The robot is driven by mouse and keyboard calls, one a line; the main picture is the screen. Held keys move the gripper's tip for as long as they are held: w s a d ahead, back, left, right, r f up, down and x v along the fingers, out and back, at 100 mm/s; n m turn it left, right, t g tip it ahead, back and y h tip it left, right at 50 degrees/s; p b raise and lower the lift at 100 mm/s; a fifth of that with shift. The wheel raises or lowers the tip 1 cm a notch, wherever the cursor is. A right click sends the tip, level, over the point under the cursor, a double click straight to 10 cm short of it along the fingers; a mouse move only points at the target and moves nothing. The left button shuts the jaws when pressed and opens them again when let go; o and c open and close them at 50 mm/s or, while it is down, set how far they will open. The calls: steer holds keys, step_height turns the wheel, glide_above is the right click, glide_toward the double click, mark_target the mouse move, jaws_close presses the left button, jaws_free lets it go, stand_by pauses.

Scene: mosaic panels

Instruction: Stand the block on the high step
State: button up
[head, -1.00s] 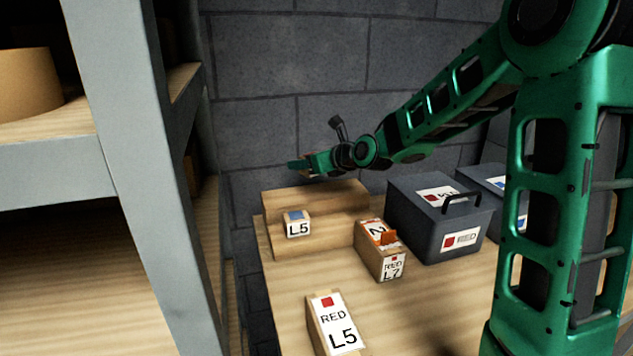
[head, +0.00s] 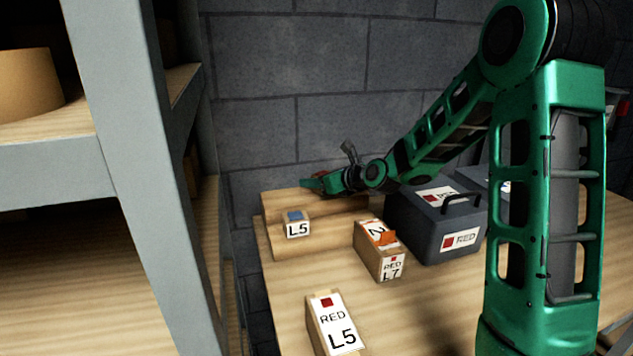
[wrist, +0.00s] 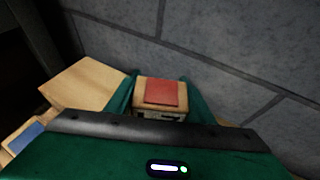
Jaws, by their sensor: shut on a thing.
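My gripper (head: 318,183) is over the back of the wooden step piece, close to its top. In the wrist view my gripper (wrist: 160,92) is shut on a small wooden block with a red top (wrist: 162,93). The block looks upright between the green fingers; its lower part is hidden. In the head view it is mostly hidden by the gripper. The high step (head: 285,198) lies at the back by the wall, and its bare wood (wrist: 88,82) shows left of the fingers. I cannot tell whether the block touches it.
A blue-topped L5 block (head: 297,229) stands at the front of the step piece. A RED L7 box (head: 385,262), a RED L5 box (head: 335,325) and a dark handled case (head: 435,225) stand on the table. A grey shelf post (head: 140,150) rises at left; the block wall is close behind.

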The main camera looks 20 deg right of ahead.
steer(key=o, duration=1.1)
steer(key=v, duration=1.2)
steer(key=shift+s, duration=0.1)
